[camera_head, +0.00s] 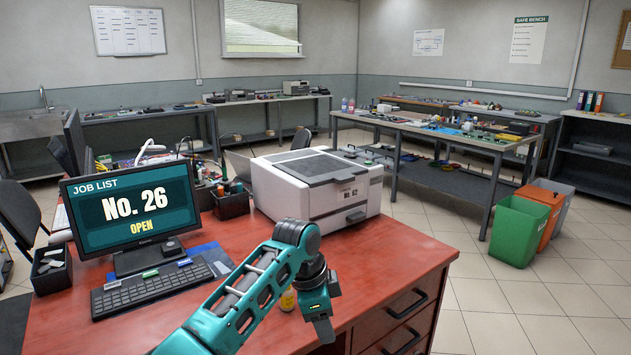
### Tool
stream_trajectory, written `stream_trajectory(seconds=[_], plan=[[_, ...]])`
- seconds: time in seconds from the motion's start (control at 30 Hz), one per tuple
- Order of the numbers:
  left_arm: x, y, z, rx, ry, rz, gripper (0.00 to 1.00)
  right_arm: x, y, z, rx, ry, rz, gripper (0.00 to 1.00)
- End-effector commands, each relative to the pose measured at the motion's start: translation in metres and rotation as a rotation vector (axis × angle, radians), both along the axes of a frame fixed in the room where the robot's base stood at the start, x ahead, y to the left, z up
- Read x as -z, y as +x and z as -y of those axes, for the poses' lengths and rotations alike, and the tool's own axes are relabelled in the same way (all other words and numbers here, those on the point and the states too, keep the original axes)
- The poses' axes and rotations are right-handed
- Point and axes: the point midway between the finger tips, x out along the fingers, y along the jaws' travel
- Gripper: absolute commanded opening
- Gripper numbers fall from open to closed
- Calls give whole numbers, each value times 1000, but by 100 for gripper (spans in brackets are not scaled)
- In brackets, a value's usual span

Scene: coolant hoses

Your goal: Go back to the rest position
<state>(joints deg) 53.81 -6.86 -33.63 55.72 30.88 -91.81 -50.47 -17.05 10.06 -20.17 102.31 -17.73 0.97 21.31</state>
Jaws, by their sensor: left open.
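My left arm reaches in from the bottom of the head view, over the red desk (375,270). My left gripper (322,326) points down near the desk's front right edge, in front of the white machine. It is open, and I see nothing held in it. A small yellowish object (288,299) is partly hidden behind my arm at the wrist. My right gripper is not in view.
The desk bears a white boxy machine (345,205) marked No. 62, a monitor (132,215) reading "No. 26 OPEN", a keyboard (152,290) and a black bin (52,270). Green (517,230) and orange bins stand at right. Floor (500,310) right of the desk is clear.

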Motion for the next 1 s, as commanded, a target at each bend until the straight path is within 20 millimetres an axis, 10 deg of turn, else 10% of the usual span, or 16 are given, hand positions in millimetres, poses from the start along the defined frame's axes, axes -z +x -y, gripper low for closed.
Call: stream_trajectory(seconds=[0.53, 1.0], plan=[[159, -89, -59, -662, -370, 150, 54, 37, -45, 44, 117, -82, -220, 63], [169, -225, -168, -1092, -568, 388, 54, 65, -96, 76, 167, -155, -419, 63]])
